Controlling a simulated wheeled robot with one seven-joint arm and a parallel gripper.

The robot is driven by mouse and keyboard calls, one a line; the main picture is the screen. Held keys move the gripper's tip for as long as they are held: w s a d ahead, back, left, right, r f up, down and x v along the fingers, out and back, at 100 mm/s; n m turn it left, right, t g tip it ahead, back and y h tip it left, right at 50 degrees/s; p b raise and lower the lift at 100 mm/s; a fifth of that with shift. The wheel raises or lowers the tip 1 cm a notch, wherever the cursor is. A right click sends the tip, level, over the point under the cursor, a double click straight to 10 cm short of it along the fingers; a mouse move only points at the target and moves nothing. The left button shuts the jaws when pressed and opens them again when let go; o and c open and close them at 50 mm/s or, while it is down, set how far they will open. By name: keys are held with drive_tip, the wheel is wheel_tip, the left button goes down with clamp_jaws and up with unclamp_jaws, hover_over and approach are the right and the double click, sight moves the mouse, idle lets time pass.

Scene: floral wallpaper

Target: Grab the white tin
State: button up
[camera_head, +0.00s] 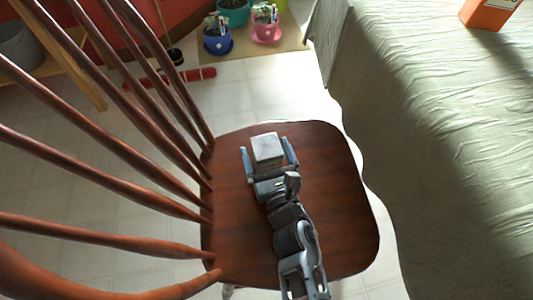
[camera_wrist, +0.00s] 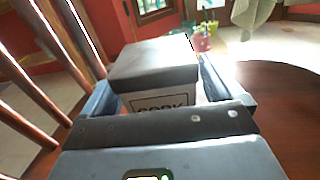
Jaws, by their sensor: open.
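The white tin (camera_head: 267,148) is a box-shaped tin with a pale grey-white lid, upright on the dark wooden chair seat (camera_head: 340,215). In the wrist view the tin (camera_wrist: 155,62) shows its lid and a front face with dark lettering, partly hidden by my gripper's body. My gripper (camera_head: 269,157) is open, with one blue-grey finger on each side of the tin. In the wrist view the fingers of my gripper (camera_wrist: 160,90) stand left and right of the tin, with a gap seeming to show at the right; contact on the left is unclear.
The chair's spindle back (camera_head: 110,140) rises on the left, close to my gripper. A cloth-covered table or bed (camera_head: 430,130) stands on the right, with an orange box (camera_head: 489,12) on it. Potted plants (camera_head: 217,40) stand on the floor beyond. The seat's right part is clear.

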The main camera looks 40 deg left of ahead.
drive_tip(key=c, duration=1.2)
drive_tip(key=shift+c, duration=0.2)
